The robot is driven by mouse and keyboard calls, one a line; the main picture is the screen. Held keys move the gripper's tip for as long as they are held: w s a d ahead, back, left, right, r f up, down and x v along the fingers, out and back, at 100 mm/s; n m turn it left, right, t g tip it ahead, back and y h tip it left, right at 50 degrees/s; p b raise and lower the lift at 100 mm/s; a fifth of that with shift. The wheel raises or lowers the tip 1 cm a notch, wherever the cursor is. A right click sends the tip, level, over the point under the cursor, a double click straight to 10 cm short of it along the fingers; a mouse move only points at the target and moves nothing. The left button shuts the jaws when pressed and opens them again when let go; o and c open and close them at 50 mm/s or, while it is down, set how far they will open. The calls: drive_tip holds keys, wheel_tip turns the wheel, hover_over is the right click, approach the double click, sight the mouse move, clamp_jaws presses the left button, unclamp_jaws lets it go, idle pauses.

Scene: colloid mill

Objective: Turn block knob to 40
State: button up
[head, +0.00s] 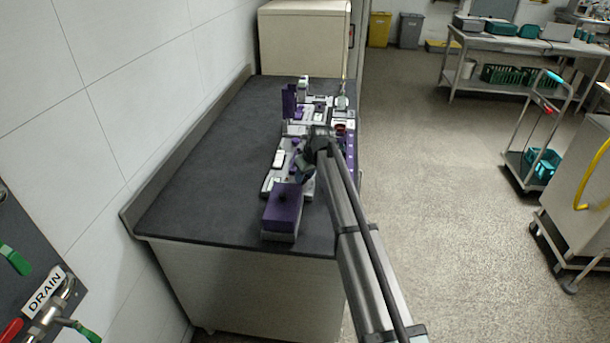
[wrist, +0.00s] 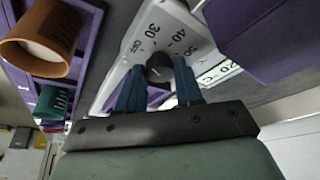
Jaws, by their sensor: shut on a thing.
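The block knob (wrist: 159,68) is a small dark round knob on a pale dial plate in the wrist view. The dial plate (wrist: 140,42) carries the printed marks 30, 40, 50 and OFF. My gripper (wrist: 158,82) has its two blue fingers at either side of the knob and is shut on it. A short mark shows on the knob's face, but I cannot tell exactly which number it points to. In the head view my gripper (head: 305,168) is over the machine on the dark bench, and my arm hides part of the machine and the knob.
A purple block (head: 283,205) stands near the bench's front edge. In the wrist view a brown cup (wrist: 42,38) and a green cup (wrist: 54,102) sit in a purple rack to the left. The bench's left side (head: 205,170) is clear.

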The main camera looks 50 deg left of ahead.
drive_tip(key=m+t, duration=0.1)
drive_tip(key=m, duration=0.3)
drive_tip(key=m+t, duration=0.1)
drive_tip(key=m, duration=0.1)
drive_tip(key=shift+s+a+m+t+h, duration=0.1)
drive_tip(key=shift+s+m+t+h, duration=0.2)
drive_tip(key=m+t, duration=0.1)
drive_tip(key=m, duration=0.2)
drive_tip(key=shift+s+a+h, duration=0.1)
drive_tip(key=shift+a+h, duration=0.05)
drive_tip(key=shift+h, duration=0.25)
drive_tip(key=shift+m+t+h, duration=0.3)
drive_tip(key=shift+m+h, duration=0.3)
drive_tip(key=shift+m, duration=1.2)
drive_tip(key=o, duration=1)
drive_tip(key=shift+o, duration=0.2)
drive_tip(key=shift+r, duration=0.1)
drive_tip(key=v, duration=1.3)
drive_tip(key=shift+s+r, duration=0.2)
drive_tip(key=shift+r, duration=0.05)
